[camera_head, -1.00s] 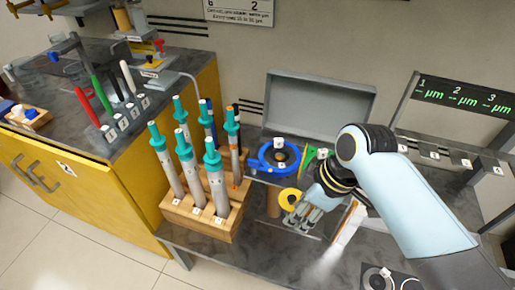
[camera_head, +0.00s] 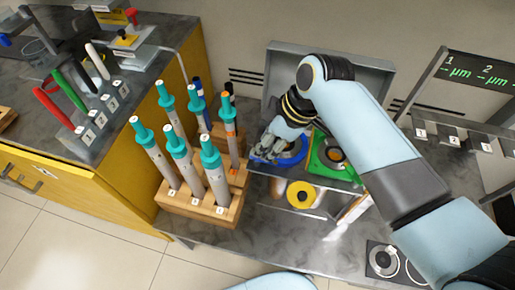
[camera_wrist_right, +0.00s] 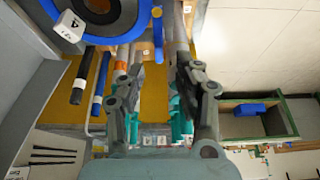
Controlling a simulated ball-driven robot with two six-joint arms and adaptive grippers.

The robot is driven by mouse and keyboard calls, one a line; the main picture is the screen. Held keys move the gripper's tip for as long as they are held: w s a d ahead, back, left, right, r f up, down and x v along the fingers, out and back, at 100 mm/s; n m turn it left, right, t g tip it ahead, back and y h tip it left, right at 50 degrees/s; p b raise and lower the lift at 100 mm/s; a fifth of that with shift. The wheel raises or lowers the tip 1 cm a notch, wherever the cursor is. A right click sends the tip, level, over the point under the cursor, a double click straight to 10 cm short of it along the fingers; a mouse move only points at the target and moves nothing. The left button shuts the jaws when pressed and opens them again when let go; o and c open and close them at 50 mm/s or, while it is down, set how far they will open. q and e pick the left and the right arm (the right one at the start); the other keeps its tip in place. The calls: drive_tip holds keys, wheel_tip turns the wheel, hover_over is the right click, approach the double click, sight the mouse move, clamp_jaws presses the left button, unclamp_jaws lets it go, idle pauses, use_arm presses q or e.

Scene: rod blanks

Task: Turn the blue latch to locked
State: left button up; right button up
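My right gripper (camera_head: 264,152) is at the left side of the ring. In the wrist view its fingers (camera_wrist_right: 161,75) are apart with nothing held between them. I cannot tell whether they touch the tab. My left gripper is out of view.
A wooden rack (camera_head: 205,207) of grey rods with teal caps stands close to the left of my right gripper. A green fixture (camera_head: 327,158) is right of the blue ring, and a yellow ring (camera_head: 300,194) is in front. A grey open lid (camera_head: 371,80) stands behind.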

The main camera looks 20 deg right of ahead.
drive_tip(key=x, duration=0.3)
drive_tip(key=shift+w+f, duration=0.1)
drive_tip(key=shift+w, duration=0.05)
drive_tip(key=shift+b+x, duration=0.3)
drive_tip(key=shift+x, duration=0.45)
drive_tip(key=shift+c, duration=1.6)
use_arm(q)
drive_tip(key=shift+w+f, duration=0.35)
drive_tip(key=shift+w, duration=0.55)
use_arm(e)
clamp_jaws()
